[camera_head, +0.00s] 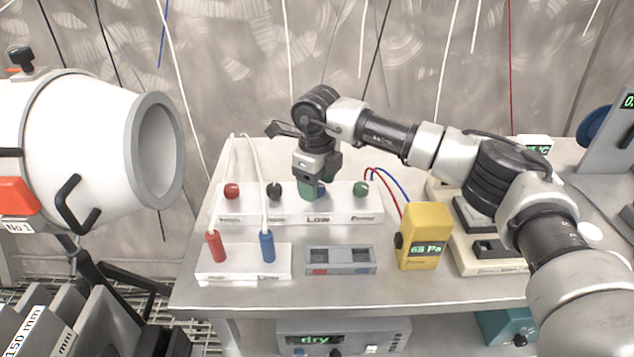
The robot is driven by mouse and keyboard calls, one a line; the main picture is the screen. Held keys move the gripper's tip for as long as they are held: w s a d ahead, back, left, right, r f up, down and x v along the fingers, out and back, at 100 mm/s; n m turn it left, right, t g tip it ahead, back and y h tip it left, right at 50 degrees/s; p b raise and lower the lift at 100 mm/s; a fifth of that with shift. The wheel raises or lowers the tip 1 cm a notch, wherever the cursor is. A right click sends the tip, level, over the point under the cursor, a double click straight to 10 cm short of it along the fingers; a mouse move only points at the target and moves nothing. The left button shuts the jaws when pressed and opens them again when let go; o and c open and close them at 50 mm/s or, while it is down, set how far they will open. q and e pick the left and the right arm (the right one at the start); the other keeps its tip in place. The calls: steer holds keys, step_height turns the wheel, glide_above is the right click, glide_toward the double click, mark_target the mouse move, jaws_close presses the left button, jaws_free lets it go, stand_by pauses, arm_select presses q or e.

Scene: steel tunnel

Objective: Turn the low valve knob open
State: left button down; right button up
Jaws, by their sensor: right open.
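A white valve block (290,216) stands on the steel table, with a row of knobs along its top and labels on its front. The label below my right gripper seems to read Low. The low knob (321,190) is blue and mostly hidden behind the gripper. My right gripper (313,184) points down right over this knob, with a green part at its tip. It is open; I cannot tell whether its fingers touch the knob. My left gripper is not in view.
A red knob (231,191), a black knob (273,191) and a green knob (360,189) flank the low knob.

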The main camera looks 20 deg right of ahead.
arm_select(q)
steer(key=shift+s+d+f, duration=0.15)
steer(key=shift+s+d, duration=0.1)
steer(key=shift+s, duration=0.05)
arm_select(e)
step_height(320, 180, up, 10)
steer(key=shift+r, duration=0.25)
